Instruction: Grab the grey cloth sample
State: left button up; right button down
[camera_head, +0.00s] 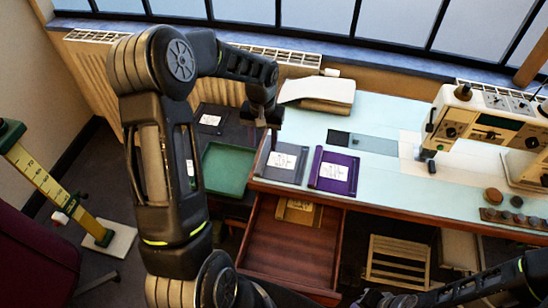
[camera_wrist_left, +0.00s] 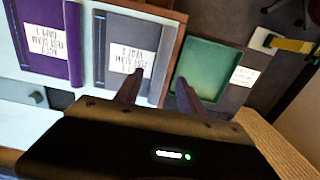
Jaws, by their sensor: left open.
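The grey cloth sample (camera_head: 268,174) lies flat at the left front corner of the pale table, with a white label on it. It also shows in the left wrist view (camera_wrist_left: 100,68), a dark band along one side. My left gripper (camera_head: 263,133) is open and empty near the sample's far left side. In the left wrist view its fingertips (camera_wrist_left: 161,75) straddle the table's wooden edge, one in front of the sample and one beside the green tray. Contact cannot be told. My right arm shows at the bottom right; its gripper fingers are not visible.
A purple sample (camera_head: 345,186) lies right of the grey one. A green tray (camera_head: 222,185) is left of the table edge, an open drawer (camera_head: 290,255) below it. A folded pale cloth (camera_head: 315,92) lies behind; a sewing machine (camera_head: 480,125) stands right.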

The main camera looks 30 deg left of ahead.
aim_at(263, 154)
pick_arm(q)
notch_tip(263, 154, down, 5)
jog(key=shift+s+p, duration=0.1)
jog(key=shift+p, duration=0.6)
grip_shut()
dwell(0.3)
